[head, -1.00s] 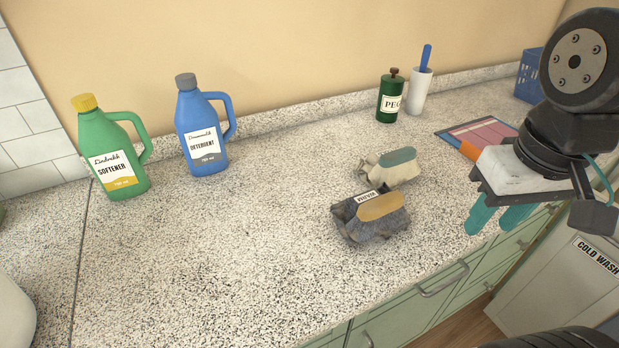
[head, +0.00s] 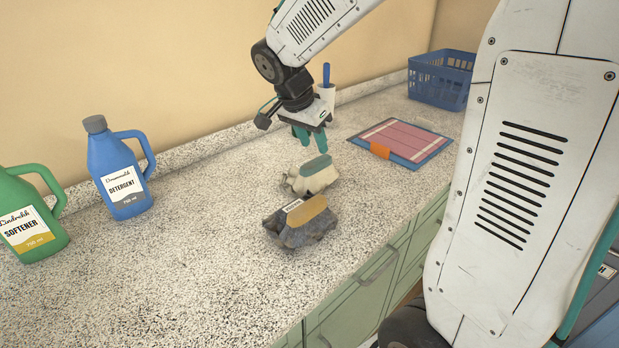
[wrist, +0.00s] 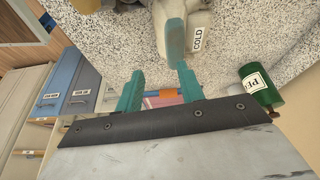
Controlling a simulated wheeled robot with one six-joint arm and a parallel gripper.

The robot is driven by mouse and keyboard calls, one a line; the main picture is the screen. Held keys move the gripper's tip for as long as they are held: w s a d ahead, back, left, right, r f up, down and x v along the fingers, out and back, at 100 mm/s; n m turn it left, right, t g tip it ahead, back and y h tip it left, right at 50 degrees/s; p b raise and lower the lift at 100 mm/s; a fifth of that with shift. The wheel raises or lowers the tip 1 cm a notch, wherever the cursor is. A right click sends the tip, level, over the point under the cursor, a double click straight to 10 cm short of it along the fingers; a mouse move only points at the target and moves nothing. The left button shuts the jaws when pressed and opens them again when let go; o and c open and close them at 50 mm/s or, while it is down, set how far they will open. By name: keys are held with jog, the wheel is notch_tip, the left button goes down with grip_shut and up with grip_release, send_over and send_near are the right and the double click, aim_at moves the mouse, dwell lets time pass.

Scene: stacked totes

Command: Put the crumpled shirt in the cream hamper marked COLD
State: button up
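A crumpled cream cloth (head: 304,181) with a teal patch lies on the speckled counter. In the wrist view this cloth (wrist: 203,20) shows a tag reading COLD. My gripper (head: 311,143) is just above and behind it, fingers pointing down. In the wrist view my gripper (wrist: 158,72) has its two teal fingers apart with nothing between them. A cream surface with small labels (wrist: 32,136) shows at the lower left of the wrist view, too small to read, so I cannot tell if it is the COLD hamper. The head view hides the hamper.
A grey crumpled cloth (head: 290,237) with an orange patch lies nearer on the counter. A blue detergent jug (head: 118,170) and green softener jug (head: 28,215) stand left. A green canister (wrist: 259,86) stands near my gripper.

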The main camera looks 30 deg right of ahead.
aim_at(315, 163)
jog(key=shift+m, duration=0.6)
jog(key=w+d+f, duration=0.1)
jog(key=f, duration=0.2)
jog(key=w+d+f, duration=0.1)
jog(key=f, duration=0.1)
jog(key=w+f, duration=0.1)
jog(key=f, duration=0.2)
jog(key=shift+w+d+f, duration=0.2)
jog(key=shift+d+f, duration=0.1)
jog(key=shift+d, duration=0.1)
grip_shut()
